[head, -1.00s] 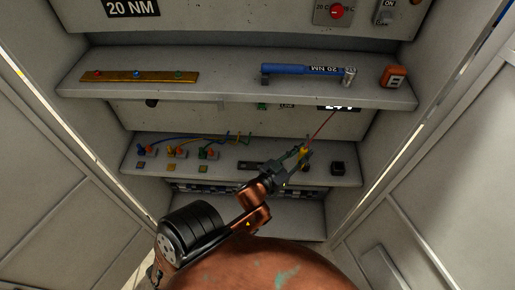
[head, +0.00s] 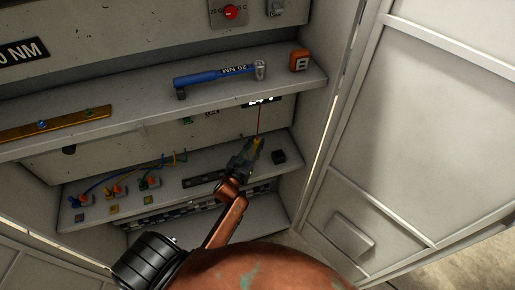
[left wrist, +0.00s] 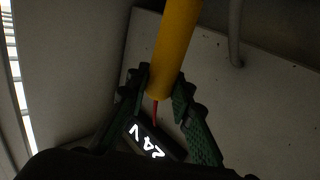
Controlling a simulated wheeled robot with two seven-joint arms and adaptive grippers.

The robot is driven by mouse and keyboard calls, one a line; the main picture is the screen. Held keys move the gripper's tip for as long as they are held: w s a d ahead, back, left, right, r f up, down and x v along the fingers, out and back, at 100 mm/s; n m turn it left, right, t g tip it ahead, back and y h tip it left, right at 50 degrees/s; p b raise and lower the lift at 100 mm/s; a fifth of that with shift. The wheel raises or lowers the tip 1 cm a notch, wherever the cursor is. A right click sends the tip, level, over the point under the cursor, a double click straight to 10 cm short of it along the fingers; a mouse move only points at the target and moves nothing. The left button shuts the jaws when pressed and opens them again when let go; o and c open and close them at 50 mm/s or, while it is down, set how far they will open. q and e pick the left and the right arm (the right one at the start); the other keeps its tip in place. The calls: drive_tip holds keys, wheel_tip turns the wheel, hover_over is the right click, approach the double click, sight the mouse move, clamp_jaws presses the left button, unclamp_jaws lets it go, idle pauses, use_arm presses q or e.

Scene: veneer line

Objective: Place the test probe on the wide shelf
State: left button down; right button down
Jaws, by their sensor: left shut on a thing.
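My left gripper (head: 246,154) is shut on the test probe (head: 257,141), a yellow handle with a thin red rod. In the head view the rod points up toward the edge of the upper shelf (head: 150,110), the wider of the two shelves. The probe is in front of the lower shelf (head: 205,195). In the left wrist view the yellow handle (left wrist: 174,50) is between the green-black fingers (left wrist: 165,100), and its red part shows below near a black 24 V display (left wrist: 155,140). My right gripper is not in view.
The lower shelf holds coloured connectors (head: 115,190) and a black block (head: 279,156). A cabinet door (head: 440,110) stands at right.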

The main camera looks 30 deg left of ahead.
use_arm(q)
drive_tip(key=shift+w+f, duration=0.25)
drive_tip(key=shift+f, duration=1.6)
drive_tip(key=shift+f, duration=0.1)
drive_tip(key=c, duration=1.7)
unclamp_jaws()
drive_tip(key=s, duration=0.8)
drive_tip(key=s+d+b, duration=0.1)
drive_tip(key=s, duration=0.3)
drive_tip(key=shift+w, duration=0.1)
